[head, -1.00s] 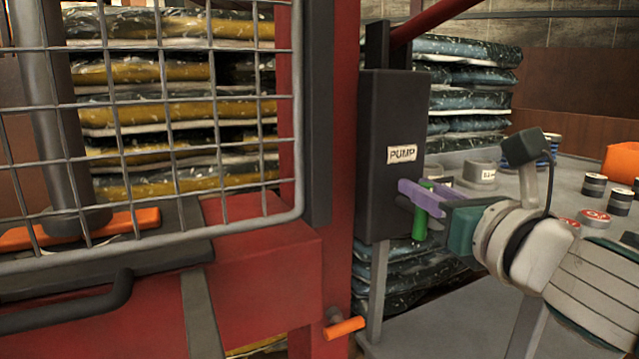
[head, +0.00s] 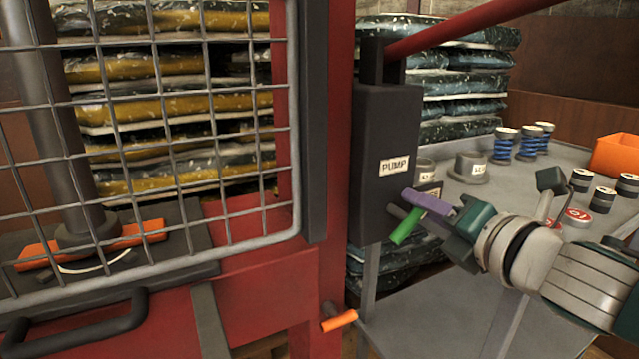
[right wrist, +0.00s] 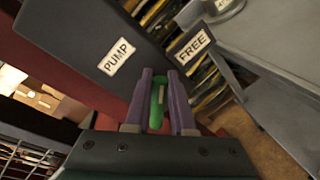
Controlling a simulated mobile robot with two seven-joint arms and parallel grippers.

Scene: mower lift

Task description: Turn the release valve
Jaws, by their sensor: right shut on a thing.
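The release valve handle (head: 407,227) is a green bar on the side of the dark pump box (head: 383,140) labelled PUMP. In the head view it is tilted, its lower end to the left. My right gripper (head: 425,204), with purple fingers, is shut on the green handle. In the right wrist view the handle (right wrist: 157,100) lies between the two fingers (right wrist: 164,95). My left gripper is in neither view.
A wire mesh guard (head: 150,130) and red press frame (head: 335,150) stand at the left. An orange-gripped lever (head: 340,321) sticks out low on the frame. A grey table (head: 540,172) at the right holds springs, small cans and an orange bin (head: 615,155).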

